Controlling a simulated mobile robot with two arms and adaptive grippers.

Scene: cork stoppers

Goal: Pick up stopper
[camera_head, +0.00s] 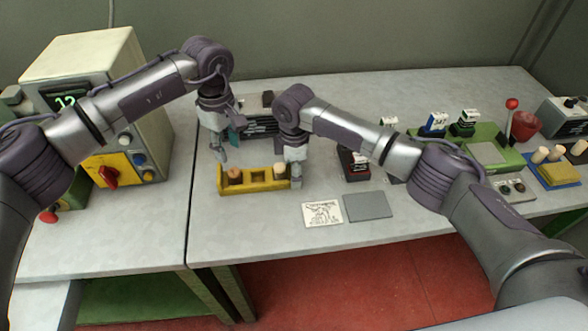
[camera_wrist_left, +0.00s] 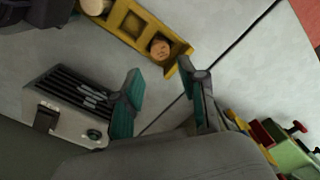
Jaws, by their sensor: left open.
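A yellow rack (camera_head: 257,188) with several sockets stands on the grey table. A brown stopper (camera_head: 234,174) sits in its left end; it also shows in the left wrist view (camera_wrist_left: 160,47) in the rack's end socket. A pale cork stopper (camera_head: 281,169) is at the rack's right end, and part of it shows at the top of the left wrist view (camera_wrist_left: 95,5). My left gripper (camera_head: 227,150) is open and empty, above and behind the brown stopper, apart from it. My right gripper (camera_head: 296,176) is beside the rack's right end; its finger gap is unclear.
A drawing card (camera_head: 323,213) and a grey plate (camera_head: 369,206) lie at the front. More pale corks (camera_head: 548,154) stand on a yellow and blue holder (camera_head: 558,174) at far right. A beige machine (camera_head: 92,100) stands left. The table's front left is clear.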

